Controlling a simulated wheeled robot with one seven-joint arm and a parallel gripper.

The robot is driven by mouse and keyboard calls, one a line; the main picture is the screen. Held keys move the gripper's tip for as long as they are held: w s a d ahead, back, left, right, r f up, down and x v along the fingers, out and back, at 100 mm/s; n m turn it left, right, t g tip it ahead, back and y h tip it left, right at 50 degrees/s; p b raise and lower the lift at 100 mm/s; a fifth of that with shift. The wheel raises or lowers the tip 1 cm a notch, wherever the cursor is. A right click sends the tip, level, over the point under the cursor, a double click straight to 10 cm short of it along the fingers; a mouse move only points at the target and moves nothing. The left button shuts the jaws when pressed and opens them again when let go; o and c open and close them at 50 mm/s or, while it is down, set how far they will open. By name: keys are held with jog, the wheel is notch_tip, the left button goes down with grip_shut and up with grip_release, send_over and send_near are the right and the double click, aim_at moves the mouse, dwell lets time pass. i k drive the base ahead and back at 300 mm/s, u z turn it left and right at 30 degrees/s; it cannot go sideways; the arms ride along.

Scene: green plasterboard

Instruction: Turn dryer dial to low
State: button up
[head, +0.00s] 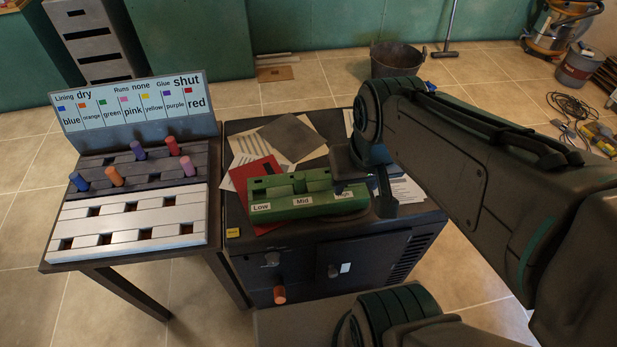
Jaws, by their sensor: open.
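A black box-shaped machine (330,245), likely the dryer, stands right of the tray table. Its front has a small dark knob (272,259) at upper left with faint, unreadable marks. An orange cylinder (280,295) sticks out lower down, and a dark fitting with a white patch (340,269) is further right. On top lies a green slotted block (290,188) labelled Low, Mid and, partly covered, High from left to right. My gripper (367,187) is open above the block's right end, its dark fingers apart and partly hiding that end. I cannot tell whether it touches the block.
A red folder (258,183), papers and a grey sheet (291,138) lie around the block. The left table holds slotted trays (130,220) with coloured pegs and a label board (135,107). A bucket (397,59) stands behind; cables (572,108) lie at right. Tiled floor between is mostly clear.

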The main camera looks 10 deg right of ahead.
aim_at(272, 257)
jog(key=u, duration=1.7)
jog(key=k, duration=0.7)
jog(key=z, duration=1.05)
